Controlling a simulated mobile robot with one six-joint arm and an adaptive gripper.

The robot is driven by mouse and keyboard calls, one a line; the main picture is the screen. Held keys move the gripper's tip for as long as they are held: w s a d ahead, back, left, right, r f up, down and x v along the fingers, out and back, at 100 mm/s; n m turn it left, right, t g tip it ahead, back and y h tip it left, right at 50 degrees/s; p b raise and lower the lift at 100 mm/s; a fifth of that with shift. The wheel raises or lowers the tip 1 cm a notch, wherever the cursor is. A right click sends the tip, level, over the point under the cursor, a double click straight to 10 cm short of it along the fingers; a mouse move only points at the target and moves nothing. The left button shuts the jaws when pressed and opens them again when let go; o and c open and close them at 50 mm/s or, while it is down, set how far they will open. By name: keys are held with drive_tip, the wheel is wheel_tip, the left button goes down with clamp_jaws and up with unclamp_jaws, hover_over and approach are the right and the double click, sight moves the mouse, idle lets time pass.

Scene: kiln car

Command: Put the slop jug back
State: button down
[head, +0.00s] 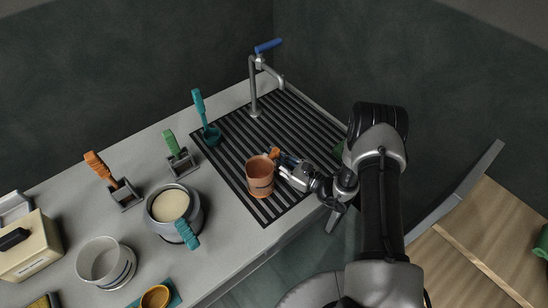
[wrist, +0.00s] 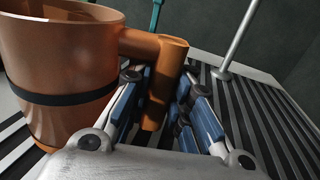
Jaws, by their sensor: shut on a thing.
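The slop jug is an orange-brown jug (head: 260,178) with a dark band, at the front of the black ribbed rack in the head view. It stands upright, and its handle points toward my gripper (head: 284,165). In the wrist view the jug (wrist: 62,60) fills the left side, and its orange handle runs down between the blue-padded fingers of my gripper (wrist: 160,108). My gripper is shut on the handle. The jug's base is close to the rack slats; I cannot tell whether it touches them.
The black ribbed rack (head: 285,122) carries a tap (head: 255,85) with a blue lever. The rack's middle is clear.

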drive_tip(key=shift+f+b, duration=0.4)
drive_tip(key=shift+f, duration=0.1)
idle(0.4)
drive_tip(key=c, duration=1.4)
unclamp_jaws()
drive_tip(key=shift+v, duration=4.05)
drive_tip(key=v, duration=1.2)
drive_tip(key=shift+f, duration=0.1)
